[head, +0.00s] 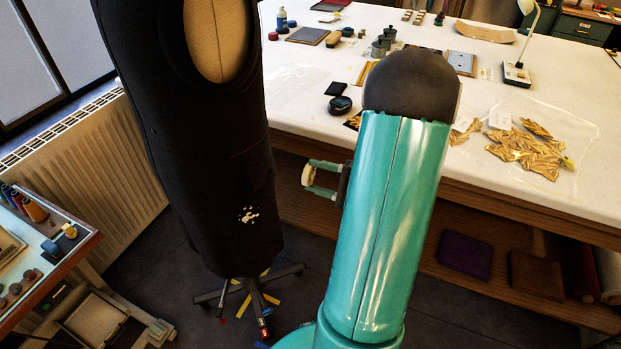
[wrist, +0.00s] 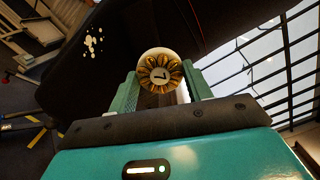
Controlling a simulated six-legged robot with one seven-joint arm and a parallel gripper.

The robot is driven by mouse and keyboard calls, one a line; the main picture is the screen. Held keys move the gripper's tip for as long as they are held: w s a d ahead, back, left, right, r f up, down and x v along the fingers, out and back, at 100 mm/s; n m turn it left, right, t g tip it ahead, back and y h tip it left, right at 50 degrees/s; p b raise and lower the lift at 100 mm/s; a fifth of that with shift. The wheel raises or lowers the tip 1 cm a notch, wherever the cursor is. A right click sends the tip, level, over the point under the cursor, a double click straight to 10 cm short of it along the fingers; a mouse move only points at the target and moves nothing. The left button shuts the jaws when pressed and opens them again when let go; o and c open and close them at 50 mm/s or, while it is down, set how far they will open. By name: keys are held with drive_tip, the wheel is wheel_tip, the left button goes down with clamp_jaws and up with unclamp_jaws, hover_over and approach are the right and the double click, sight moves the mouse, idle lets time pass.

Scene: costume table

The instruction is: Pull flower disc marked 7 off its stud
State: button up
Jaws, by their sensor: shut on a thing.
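The flower disc marked 7 (wrist: 161,74) has gold petals around a pale centre with a dark 7. A white round rim shows behind it in the wrist view. My gripper (wrist: 160,70) is shut on it, with one green finger at each side. In the head view my gripper (head: 308,177) holds the disc's cream edge (head: 307,175) to the right of the black dress form (head: 215,140), with a gap between them in the picture. I cannot make out a stud behind the disc.
Small white patches (head: 247,214) mark the dress form's lower front. A white-topped table (head: 300,95) with tools, a lamp (head: 517,72) and gold leaf-like pieces (head: 530,150) stands behind my arm. A side cart (head: 50,240) with spools is at left. Floor shows around the form's stand.

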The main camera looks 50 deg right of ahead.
drive_tip(key=shift+s+d+r, duration=0.35)
drive_tip(key=shift+s+r, duration=0.25)
drive_tip(key=shift+s, duration=0.25)
drive_tip(key=s+a, duration=0.3)
drive_tip(key=s, duration=0.9)
drive_tip(key=s+a, duration=0.4)
drive_tip(key=s, duration=0.7)
drive_tip(key=shift+s+a, duration=0.25)
drive_tip(key=shift+s, duration=0.15)
